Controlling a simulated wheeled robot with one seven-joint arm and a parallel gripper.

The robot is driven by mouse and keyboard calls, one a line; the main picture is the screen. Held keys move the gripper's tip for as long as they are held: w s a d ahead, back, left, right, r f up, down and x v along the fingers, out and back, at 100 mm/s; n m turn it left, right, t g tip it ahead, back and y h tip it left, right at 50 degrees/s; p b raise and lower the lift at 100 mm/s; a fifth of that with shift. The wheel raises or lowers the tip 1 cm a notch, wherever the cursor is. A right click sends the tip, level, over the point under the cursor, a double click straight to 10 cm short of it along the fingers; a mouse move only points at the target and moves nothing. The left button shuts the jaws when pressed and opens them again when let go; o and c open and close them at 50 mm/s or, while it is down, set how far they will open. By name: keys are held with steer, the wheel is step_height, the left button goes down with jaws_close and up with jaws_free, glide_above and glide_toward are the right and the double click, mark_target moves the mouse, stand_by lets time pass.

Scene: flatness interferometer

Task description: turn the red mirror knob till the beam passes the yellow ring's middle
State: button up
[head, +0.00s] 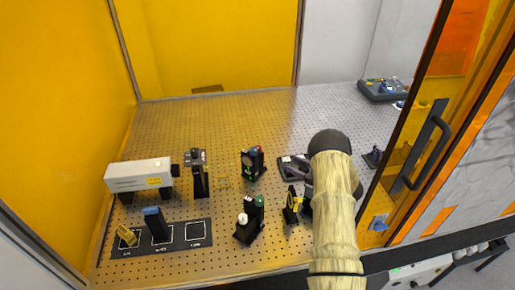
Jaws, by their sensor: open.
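A black mirror mount (252,165) stands on the perforated table, with small coloured knobs at its top; a red knob cannot be made out surely at this size. A second black mount (249,222) with white and green knobs stands nearer. To its right is a black post mount with a yellow part (293,206), which looks like the yellow ring; its middle cannot be seen clearly. No beam shows clearly. My arm reaches in from the bottom, right of these mounts, and my gripper is hidden behind it.
A white laser-like box (139,175) and a black post (200,182) stand at left. A dark labelled tray (196,234) with a blue-topped block (156,224) lies in front. A grey device (294,168) is beside my arm. An open door with a handle (424,144) bounds the right.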

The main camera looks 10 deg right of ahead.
mark_target(258, 147)
steer(key=shift+w, duration=0.1)
steer(key=p+x, duration=0.7)
steer(key=x, duration=0.9)
steer(key=shift+w+a, duration=0.1)
steer(key=shift+a, duration=0.1)
steer(key=shift+w+a, duration=0.3)
steer(key=shift+w, duration=0.05)
steer(key=c, duration=1)
